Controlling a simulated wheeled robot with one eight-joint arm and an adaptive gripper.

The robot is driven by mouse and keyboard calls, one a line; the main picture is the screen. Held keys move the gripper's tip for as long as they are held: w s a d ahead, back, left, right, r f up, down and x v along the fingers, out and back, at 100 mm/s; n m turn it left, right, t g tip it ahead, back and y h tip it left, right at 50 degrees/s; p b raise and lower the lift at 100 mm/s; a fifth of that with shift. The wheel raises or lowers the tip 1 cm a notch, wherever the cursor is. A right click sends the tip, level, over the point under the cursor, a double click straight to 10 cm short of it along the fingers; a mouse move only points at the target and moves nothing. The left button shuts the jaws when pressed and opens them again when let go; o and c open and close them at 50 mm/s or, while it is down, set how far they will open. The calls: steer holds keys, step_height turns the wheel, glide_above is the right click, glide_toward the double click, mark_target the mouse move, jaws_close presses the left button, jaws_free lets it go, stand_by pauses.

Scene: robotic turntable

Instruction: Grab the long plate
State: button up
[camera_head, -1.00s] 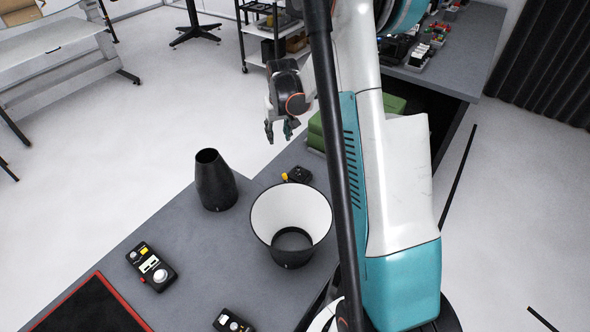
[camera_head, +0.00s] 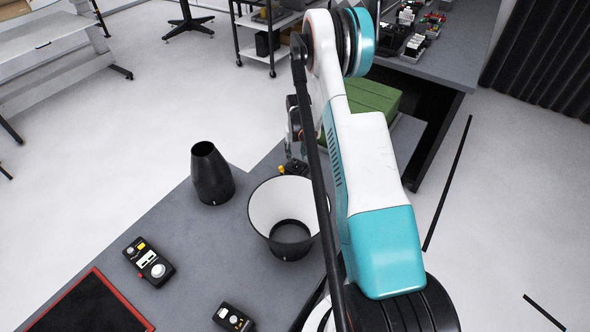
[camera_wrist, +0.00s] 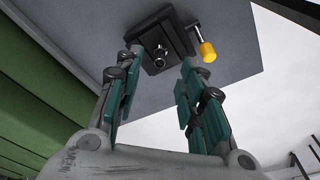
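A small black plate-like piece with a yellow knob, seemingly the long plate (camera_wrist: 165,38), lies on the grey table near its far end. In the head view the same piece (camera_head: 295,167) shows just left of my arm, partly covered. My gripper (camera_wrist: 160,68) is open in the wrist view, its two green-padded fingers spread below the black piece in the picture, with nothing between them. In the head view my gripper (camera_head: 293,130) is mostly hidden behind my arm, just above the piece.
A white-lined black bowl-like cone (camera_head: 287,219) stands close to the piece, and a black tapered cylinder (camera_head: 211,174) stands to the left. Two small control boxes (camera_head: 149,262) (camera_head: 233,318) and a red-edged black mat (camera_head: 93,305) lie nearer. Green boxes (camera_head: 372,98) are behind my arm.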

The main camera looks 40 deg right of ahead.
mark_target(295, 160)
steer(key=shift+w+d+f+b, duration=0.1)
steer(key=shift+w+f+b, duration=0.2)
steer(key=shift+f, duration=0.8)
steer(key=shift+w+d+f+b, duration=0.1)
steer(key=shift+w+f+b, duration=0.25)
steer(key=shift+f, duration=0.8)
steer(key=shift+w+d+f+b, duration=0.15)
steer(key=shift+f+b, duration=0.3)
steer(key=shift+f, duration=0.65)
steer(key=shift+c, duration=0.2)
steer(key=shift+r, duration=0.1)
jaws_close()
